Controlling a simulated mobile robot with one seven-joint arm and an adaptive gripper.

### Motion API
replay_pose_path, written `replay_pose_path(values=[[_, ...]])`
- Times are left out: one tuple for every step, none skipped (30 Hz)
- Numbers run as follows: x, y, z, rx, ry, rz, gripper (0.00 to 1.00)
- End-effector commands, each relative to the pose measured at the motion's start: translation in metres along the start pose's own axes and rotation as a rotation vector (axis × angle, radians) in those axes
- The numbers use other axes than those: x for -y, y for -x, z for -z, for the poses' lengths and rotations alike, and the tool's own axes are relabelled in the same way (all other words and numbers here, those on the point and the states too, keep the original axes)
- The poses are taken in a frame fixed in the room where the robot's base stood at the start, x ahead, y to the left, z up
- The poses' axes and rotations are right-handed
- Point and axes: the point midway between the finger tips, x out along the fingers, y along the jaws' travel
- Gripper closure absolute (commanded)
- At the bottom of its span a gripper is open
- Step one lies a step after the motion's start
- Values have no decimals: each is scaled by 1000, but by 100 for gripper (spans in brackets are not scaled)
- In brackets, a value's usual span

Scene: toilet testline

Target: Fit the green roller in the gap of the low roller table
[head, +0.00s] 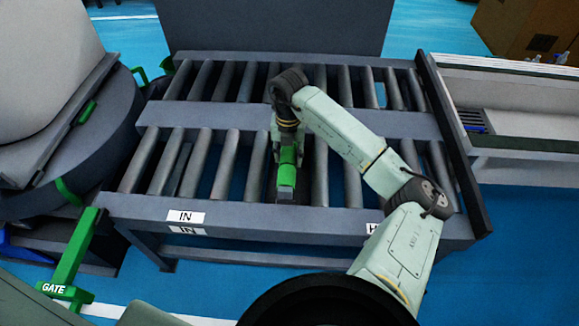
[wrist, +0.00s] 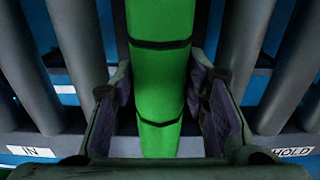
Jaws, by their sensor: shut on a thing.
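The green roller (head: 286,176) is in my gripper (head: 288,152), over the near row of the low roller table (head: 270,217). In the wrist view the green roller (wrist: 160,75) runs lengthwise between the two finger pads of my gripper (wrist: 160,110), with dark bands across it. Grey rollers stand on both sides of it, roughly parallel. Its near end reaches over the front rail area in that view. My gripper and arm hide its far part in the head view. I cannot tell whether its ends rest in the rails or hang above them.
The front rail bears an IN label (head: 186,217) at left and a partly hidden HOLD label (wrist: 292,151) at right. A far row of rollers lies behind the middle rail (head: 215,117). A green GATE lever (head: 75,250) stands at left. A pale-sided bench (head: 520,125) stands at right.

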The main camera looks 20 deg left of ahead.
Motion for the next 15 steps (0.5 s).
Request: replay_pose_path(values=[[0, -6, 0, -1, -1, -1, 100], [0, -10, 0, -1, -1, -1, 100], [0, -13, 0, -1, -1, 0, 100], [0, -15, 0, 0, -1, 0, 100], [0, -17, 0, 0, -1, 0, 100], [0, -19, 0, 0, -1, 0, 100], [0, -22, 0, 0, -1, -1, 100], [0, -25, 0, 0, 0, -1, 100], [0, -29, 0, -1, -1, -1, 100], [0, -34, 0, -1, -1, 0, 100], [0, -39, 1, -2, -2, 0, 100], [0, -44, 0, -3, -2, -1, 100], [0, -48, 0, -1, -2, 0, 100], [0, -51, 0, 0, -1, -1, 100], [0, -54, 0, 0, 0, -1, 100]])
